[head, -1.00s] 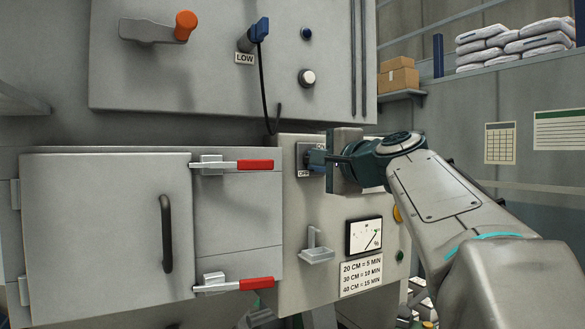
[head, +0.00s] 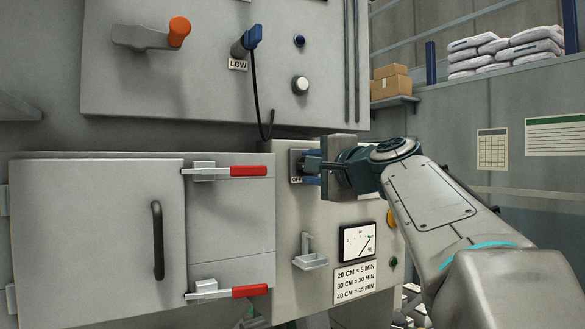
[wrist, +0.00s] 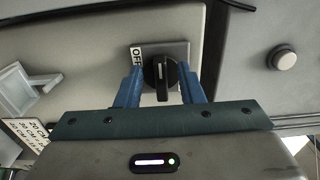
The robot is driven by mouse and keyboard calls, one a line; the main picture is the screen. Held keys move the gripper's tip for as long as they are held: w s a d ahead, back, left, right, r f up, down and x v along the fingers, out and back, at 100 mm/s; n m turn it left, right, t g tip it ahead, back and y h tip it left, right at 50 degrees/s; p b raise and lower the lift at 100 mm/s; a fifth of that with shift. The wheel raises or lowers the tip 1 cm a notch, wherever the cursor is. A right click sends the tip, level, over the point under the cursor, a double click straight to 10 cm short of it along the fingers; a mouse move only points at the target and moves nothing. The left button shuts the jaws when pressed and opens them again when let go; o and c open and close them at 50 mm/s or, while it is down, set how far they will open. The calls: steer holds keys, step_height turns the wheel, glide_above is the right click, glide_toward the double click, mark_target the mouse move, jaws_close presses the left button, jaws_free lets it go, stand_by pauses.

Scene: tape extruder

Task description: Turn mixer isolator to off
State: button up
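The mixer isolator is a black rotary knob (wrist: 161,75) with a white mark, on a grey square plate. An OFF label (wrist: 137,57) sits on the left of the plate in the wrist view; in the head view OFF (head: 297,180) is at the bottom. The knob's bar runs up and down in the wrist view, not toward OFF. My gripper (wrist: 161,88) is open, with one blue finger on each side of the knob and a gap visible on both sides. In the head view my gripper (head: 311,166) is in front of the isolator and hides most of the knob.
A small tray bracket (head: 310,261), a gauge (head: 357,241) and a timing sign (head: 355,281) are below the isolator. Red-handled latches (head: 248,171) are to the left. A hanging black cable (head: 259,95) ends just above, left of the isolator.

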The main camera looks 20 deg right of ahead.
steer(key=s+d, duration=0.2)
steer(key=s, duration=1.1)
steer(key=shift+s+d+b, duration=0.15)
steer(key=shift+d+b, duration=0.15)
steer(key=shift+b, duration=0.05)
steer(key=w+a+f+n+g+p, duration=0.1)
steer(key=a+f+n+g+p, duration=0.35)
steer(key=f, duration=0.55)
steer(key=w+a+f+n+g+p, duration=0.1)
steer(key=a+f+n+g+p, duration=0.4)
steer(key=f, duration=0.6)
steer(key=s+a+f+n+g+h+p, duration=0.3)
steer(key=s+f+n+g, duration=0.2)
steer(key=s+f, duration=0.6)
step_height(320, 180, down, 4)
steer(key=shift+s+r+n+p, duration=0.25)
steer(key=shift+s+n+p, duration=0.05)
steer(key=shift+n+p, duration=0.15)
